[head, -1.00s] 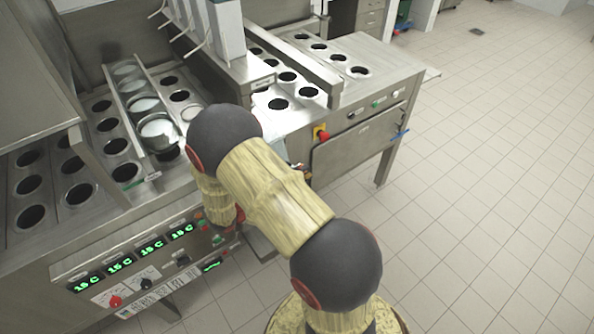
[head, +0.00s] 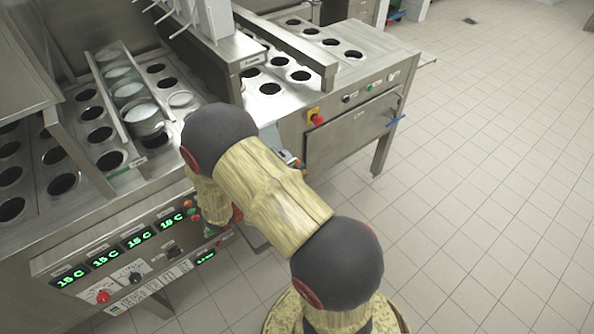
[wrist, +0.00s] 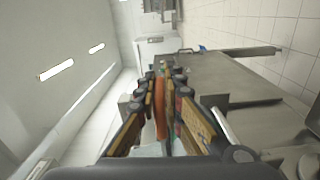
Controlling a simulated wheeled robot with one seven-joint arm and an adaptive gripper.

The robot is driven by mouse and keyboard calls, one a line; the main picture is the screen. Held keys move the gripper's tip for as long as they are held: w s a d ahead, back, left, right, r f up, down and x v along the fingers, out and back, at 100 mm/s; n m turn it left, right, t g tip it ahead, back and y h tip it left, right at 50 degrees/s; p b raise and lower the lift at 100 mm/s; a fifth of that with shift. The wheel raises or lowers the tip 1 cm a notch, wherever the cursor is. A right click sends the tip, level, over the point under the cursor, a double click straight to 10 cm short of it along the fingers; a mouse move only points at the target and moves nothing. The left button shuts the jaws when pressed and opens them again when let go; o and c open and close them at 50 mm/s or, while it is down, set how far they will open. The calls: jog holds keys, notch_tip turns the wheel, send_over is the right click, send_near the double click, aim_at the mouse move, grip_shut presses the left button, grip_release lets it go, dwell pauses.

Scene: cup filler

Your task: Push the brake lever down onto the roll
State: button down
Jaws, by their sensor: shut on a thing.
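In the wrist view my gripper (wrist: 163,101) points away from the camera, with its fingers close together around a narrow orange-brown thing (wrist: 161,117). I cannot tell whether this thing is the brake lever. I cannot make out the roll in either view.
The steel filling machine (head: 140,200) with rows of round holes stands at the left, with green displays (head: 138,239) on its front. A red stop button (head: 317,118) sits on the farther section. The tiled floor (head: 480,200) at the right is clear.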

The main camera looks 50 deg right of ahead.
jog(key=c, duration=2)
grip_release()
jog(key=shift+f, duration=0.1)
jog(key=shift+o, duration=0.4)
jog(key=v, duration=1.2)
jog(key=shift+w, duration=0.1)
